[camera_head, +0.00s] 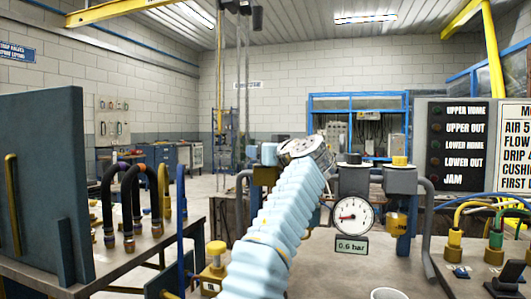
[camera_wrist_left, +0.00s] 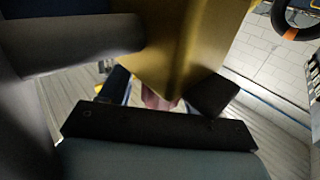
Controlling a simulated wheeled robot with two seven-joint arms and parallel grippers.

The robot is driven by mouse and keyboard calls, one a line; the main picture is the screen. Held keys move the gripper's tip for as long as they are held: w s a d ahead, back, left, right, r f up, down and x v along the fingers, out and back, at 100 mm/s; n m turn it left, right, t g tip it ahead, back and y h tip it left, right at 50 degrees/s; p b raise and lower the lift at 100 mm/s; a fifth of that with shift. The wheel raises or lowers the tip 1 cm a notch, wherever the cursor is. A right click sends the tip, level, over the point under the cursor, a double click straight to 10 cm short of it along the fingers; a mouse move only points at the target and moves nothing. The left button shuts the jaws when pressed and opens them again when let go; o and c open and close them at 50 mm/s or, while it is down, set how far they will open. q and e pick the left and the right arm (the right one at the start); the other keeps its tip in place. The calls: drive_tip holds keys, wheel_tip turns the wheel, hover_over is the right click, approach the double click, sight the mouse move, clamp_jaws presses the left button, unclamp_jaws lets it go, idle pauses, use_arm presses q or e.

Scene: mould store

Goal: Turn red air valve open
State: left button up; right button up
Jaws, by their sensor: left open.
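The arm in a pale blue ribbed sleeve rises from the bottom middle of the head view to the air pipework, and its round wrist hides my left gripper there. In the left wrist view my left gripper (camera_wrist_left: 163,92) has its two dark fingers apart. A small dull red patch (camera_wrist_left: 155,99) shows between them, partly hidden; I cannot tell if it is the red valve or whether a finger touches it. A large brass-yellow body (camera_wrist_left: 190,45) is just beyond the fingers. No red valve handle shows clearly in the head view. My right gripper is out of view.
A pressure gauge (camera_head: 352,217) with a 0.6 bar display (camera_head: 351,246) is right of the arm. A yellow-topped unit (camera_head: 400,178) stands beside it. Black hoses (camera_head: 128,205) and a dark upright panel (camera_head: 45,185) are at left. A lamp panel (camera_head: 459,145) is at right.

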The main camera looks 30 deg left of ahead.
use_arm(q)
drive_tip(key=b+v, duration=0.2)
drive_tip(key=v, duration=0.3)
drive_tip(key=shift+w+f+b, duration=0.1)
drive_tip(key=shift+f+b, duration=0.15)
drive_tip(key=shift+b, duration=0.15)
drive_tip(key=b+v, duration=0.2)
drive_tip(key=v, duration=0.7)
drive_tip(key=shift+r, duration=0.25)
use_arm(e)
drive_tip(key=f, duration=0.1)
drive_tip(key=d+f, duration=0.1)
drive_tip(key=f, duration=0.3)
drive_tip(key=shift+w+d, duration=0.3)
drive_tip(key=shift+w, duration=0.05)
use_arm(q)
drive_tip(key=shift+a, duration=0.1)
drive_tip(key=shift+c, duration=0.2)
